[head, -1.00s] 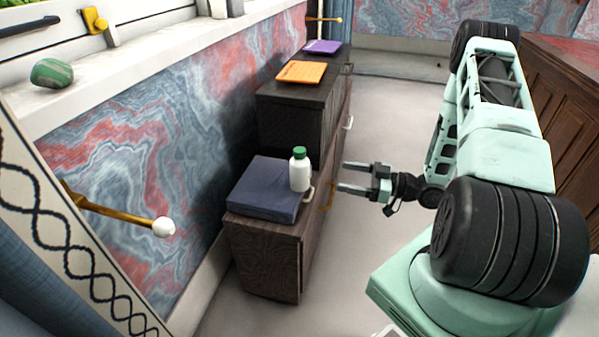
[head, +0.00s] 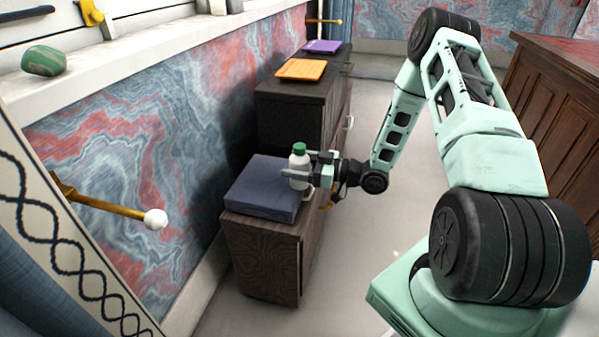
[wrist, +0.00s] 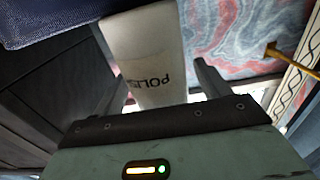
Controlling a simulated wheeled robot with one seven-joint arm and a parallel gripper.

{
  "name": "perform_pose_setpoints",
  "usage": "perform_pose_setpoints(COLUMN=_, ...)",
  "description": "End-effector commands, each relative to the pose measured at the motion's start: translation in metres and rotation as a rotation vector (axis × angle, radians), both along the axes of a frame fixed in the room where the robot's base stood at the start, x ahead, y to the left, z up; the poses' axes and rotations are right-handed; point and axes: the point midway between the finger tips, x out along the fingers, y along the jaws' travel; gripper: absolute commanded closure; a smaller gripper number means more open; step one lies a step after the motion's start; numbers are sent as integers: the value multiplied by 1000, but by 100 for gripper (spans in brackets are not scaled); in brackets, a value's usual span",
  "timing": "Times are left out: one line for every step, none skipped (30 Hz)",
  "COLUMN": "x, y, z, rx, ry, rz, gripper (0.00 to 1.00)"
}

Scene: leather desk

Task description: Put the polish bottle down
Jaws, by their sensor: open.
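The polish bottle (head: 298,163), white with a green cap, stands upright near the right edge of a dark blue flat case (head: 258,185). My gripper (head: 302,172) is open, with its fingers reaching to the bottle from the right. In the wrist view the white bottle (wrist: 147,55), with dark lettering starting "POLI", lies between the two spread fingers. The gripper hides part of the bottle in the head view. I cannot tell whether a finger touches it.
The blue case lies on a low dark wooden cabinet (head: 262,262). A taller cabinet behind carries an orange item (head: 301,69) and a purple item (head: 322,46). A brass rod with a white knob (head: 155,219) juts out at left. The floor (head: 400,225) to the right is clear.

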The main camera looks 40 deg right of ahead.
Motion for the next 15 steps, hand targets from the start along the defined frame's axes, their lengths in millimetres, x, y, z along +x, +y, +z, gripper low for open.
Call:
perform_pose_setpoints(x=4, y=3, z=-1, rx=0, ry=0, rz=0, gripper=25)
perform_pose_setpoints(x=5, y=4, z=0, rx=0, ry=0, rz=0, gripper=25)
perform_pose_setpoints(x=6, y=4, z=0, rx=0, ry=0, rz=-1, gripper=25)
perform_pose_setpoints(x=6, y=5, z=0, rx=0, ry=0, rz=-1, gripper=25)
perform_pose_setpoints(x=7, y=5, z=0, rx=0, ry=0, rz=-1, gripper=25)
perform_pose_setpoints(x=7, y=5, z=0, rx=0, ry=0, rz=-1, gripper=25)
perform_pose_setpoints(x=7, y=5, z=1, rx=0, ry=0, rz=-2, gripper=25)
perform_pose_setpoints(x=7, y=5, z=1, rx=0, ry=0, rz=-1, gripper=25)
perform_pose_setpoints(x=6, y=5, z=1, rx=0, ry=0, rz=-1, gripper=25)
perform_pose_setpoints(x=6, y=5, z=1, rx=0, ry=0, rz=-1, gripper=28)
perform_pose_setpoints(x=6, y=5, z=1, rx=0, ry=0, rz=-1, gripper=36)
perform_pose_setpoints(x=6, y=5, z=1, rx=0, ry=0, rz=-1, gripper=47)
perform_pose_setpoints(x=6, y=5, z=1, rx=0, ry=0, rz=-1, gripper=55)
perform_pose_setpoints(x=6, y=5, z=1, rx=0, ry=0, rz=-1, gripper=64)
perform_pose_setpoints(x=6, y=5, z=1, rx=0, ry=0, rz=-1, gripper=75)
